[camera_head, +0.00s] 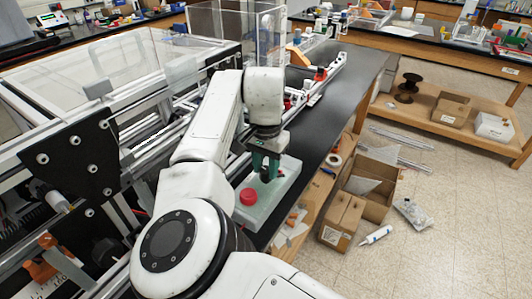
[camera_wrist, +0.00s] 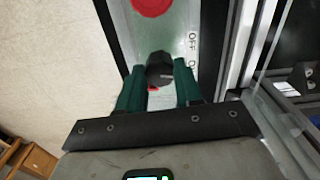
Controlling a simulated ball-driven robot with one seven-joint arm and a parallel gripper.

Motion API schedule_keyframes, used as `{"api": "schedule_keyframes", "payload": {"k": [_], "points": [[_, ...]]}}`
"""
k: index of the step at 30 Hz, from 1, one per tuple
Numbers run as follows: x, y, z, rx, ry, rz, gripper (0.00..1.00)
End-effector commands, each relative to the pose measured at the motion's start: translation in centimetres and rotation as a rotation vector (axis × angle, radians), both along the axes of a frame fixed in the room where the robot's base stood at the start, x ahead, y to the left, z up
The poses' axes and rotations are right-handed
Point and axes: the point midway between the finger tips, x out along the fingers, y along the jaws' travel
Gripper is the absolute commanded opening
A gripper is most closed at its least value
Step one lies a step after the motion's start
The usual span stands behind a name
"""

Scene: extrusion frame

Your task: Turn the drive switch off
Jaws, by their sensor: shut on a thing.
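The drive switch is a black round knob (camera_wrist: 160,68) on a pale control box (camera_head: 286,183). In the wrist view it sits between the two green fingers of my gripper (camera_wrist: 160,75), which is shut on it. In the head view my gripper (camera_head: 265,168) points down onto the box and hides most of the knob. A red round button (camera_head: 249,197) stands on the same box; it also shows at the top of the wrist view (camera_wrist: 151,5). The label OFF (camera_wrist: 192,42) is printed beside the knob, with another label partly hidden below it. I cannot tell the knob's setting clearly.
The box lies on a black bench top (camera_head: 345,85) beside the aluminium extrusion frame (camera_head: 150,130) on the left. Open cardboard boxes (camera_head: 342,215) stand on the right. Small parts and a rail lie farther along the bench. The floor on the right is mostly free.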

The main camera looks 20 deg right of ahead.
Motion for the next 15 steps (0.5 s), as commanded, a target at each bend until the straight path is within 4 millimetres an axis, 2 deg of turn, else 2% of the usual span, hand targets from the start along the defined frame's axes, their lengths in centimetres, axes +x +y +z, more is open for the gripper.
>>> {"api": "schedule_keyframes", "payload": {"k": [1, 15], "points": [[-0.13, -0.11, 0.57, -0.005, 0.005, 0.046, 0.04], [-0.16, -0.17, 0.54, -0.002, 0.006, 0.492, 0.04]]}}
